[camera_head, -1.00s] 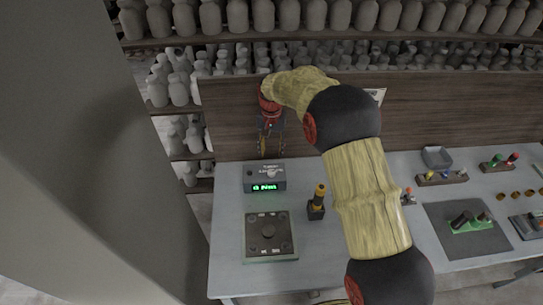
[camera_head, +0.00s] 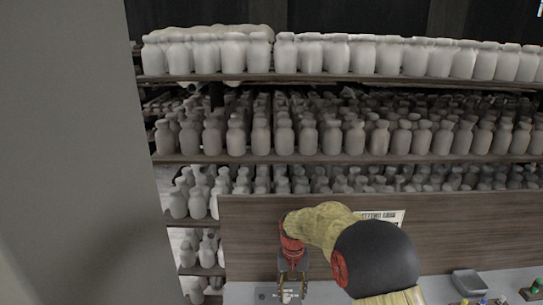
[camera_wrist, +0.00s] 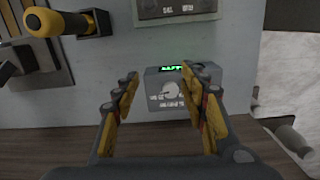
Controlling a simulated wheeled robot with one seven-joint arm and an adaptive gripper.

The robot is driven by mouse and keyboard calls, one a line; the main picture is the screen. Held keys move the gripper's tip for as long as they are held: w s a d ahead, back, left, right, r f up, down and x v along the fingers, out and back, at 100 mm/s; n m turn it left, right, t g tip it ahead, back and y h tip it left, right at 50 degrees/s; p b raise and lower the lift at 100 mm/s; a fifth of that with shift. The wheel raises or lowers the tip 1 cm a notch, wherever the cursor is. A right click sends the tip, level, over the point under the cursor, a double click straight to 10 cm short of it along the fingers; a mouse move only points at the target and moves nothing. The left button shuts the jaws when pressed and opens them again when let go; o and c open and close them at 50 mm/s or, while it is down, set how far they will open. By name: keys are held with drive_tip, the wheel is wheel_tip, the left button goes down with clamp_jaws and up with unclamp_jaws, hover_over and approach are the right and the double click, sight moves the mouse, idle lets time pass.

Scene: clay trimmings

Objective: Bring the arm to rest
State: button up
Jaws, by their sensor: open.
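My gripper (camera_head: 292,288) hangs at the lower middle of the head view, fingers pointing down, in front of the wooden back panel (camera_head: 250,235). In the wrist view my gripper (camera_wrist: 165,88) has its two yellow-padded fingers spread apart with nothing held between them.
A dark panel (camera_wrist: 176,8) lies on the grey bench (camera_wrist: 115,60). Shelves of pale bottles (camera_head: 308,137) rise behind the back panel.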

drive_tip(key=s+d+r+t+b, duration=0.2)
drive_tip(key=s+d+r+b, duration=0.1)
drive_tip(key=s, duration=0.8)
drive_tip(key=s+d+r+t+b, duration=0.2)
drive_tip(key=s+d+r, duration=0.3)
drive_tip(key=s, duration=0.6)
drive_tip(key=s+d+r+t+b, duration=0.2)
drive_tip(key=s+d+r+b, duration=0.2)
drive_tip(key=s, duration=0.7)
drive_tip(key=shift+r+n+t, duration=0.3)
drive_tip(key=shift+r, duration=1.1)
